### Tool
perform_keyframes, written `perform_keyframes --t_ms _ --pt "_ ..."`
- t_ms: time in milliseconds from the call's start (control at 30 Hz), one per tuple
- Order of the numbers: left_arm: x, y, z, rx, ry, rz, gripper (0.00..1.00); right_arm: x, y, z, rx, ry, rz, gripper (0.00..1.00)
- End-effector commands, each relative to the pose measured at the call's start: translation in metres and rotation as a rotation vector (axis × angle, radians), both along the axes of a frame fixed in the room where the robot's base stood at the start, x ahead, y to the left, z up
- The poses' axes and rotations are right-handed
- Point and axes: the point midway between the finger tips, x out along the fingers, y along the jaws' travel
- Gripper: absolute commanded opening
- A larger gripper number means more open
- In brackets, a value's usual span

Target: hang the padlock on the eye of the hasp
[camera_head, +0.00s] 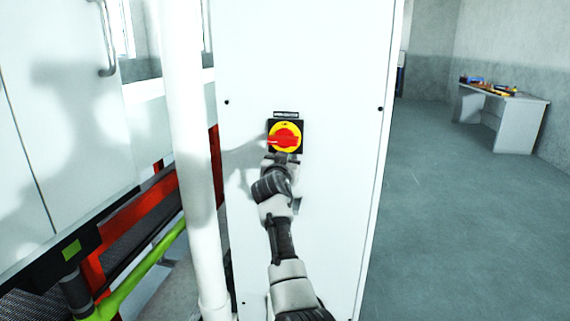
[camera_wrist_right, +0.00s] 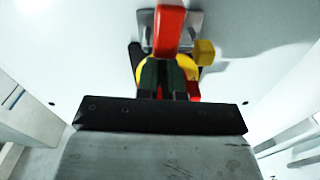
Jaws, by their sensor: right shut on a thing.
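A red and yellow rotary switch (camera_head: 286,136) sits on the front of the white cabinet. My right gripper (camera_head: 281,160) is just below it, close to the panel, and covers its lower edge. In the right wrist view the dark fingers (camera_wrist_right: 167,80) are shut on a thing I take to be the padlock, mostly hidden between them. A red bar (camera_wrist_right: 170,28) stands above the fingers before a grey metal plate (camera_wrist_right: 192,22). A yellow block (camera_wrist_right: 205,52) is right of it, and a red piece (camera_wrist_right: 193,90) shows beside the fingers. I cannot clearly make out the hasp's eye.
The white cabinet (camera_head: 335,220) fills the middle. A white pipe (camera_head: 190,170) stands close on its left, with a green rail (camera_head: 140,275) and red frame (camera_head: 125,222) beyond. A desk (camera_head: 500,115) with small items stands far right. The floor on the right is clear.

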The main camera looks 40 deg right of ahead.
Motion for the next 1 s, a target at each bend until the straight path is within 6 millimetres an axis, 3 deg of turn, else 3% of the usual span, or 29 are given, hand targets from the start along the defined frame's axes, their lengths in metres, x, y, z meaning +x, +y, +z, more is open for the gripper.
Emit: perform_keyframes --t_ms 33,333,400,533,833,1000 --pt "0.000 0.000 -0.006 0.000 0.000 0.000 0.43 0.000 -0.001 -0.023 0.021 0.029 -0.004 0.00" --pt "0.000 0.000 -0.007 0.000 0.000 0.000 0.43 0.000 -0.001 -0.025 0.026 0.030 -0.004 0.00" --pt "0.000 0.000 -0.007 0.000 0.000 0.000 0.43 0.000 -0.001 -0.025 0.028 0.030 -0.004 0.16" --pt "0.000 0.000 -0.007 0.000 0.000 0.000 0.43 0.000 -0.001 -0.025 0.027 0.031 -0.004 0.36" --pt "0.000 0.000 -0.008 0.000 0.000 0.000 0.43 -0.001 0.000 -0.026 0.026 0.031 -0.005 0.37" --pt "0.000 0.000 -0.008 0.000 0.000 0.000 0.43 -0.010 0.013 -0.024 0.023 0.026 -0.002 0.37"
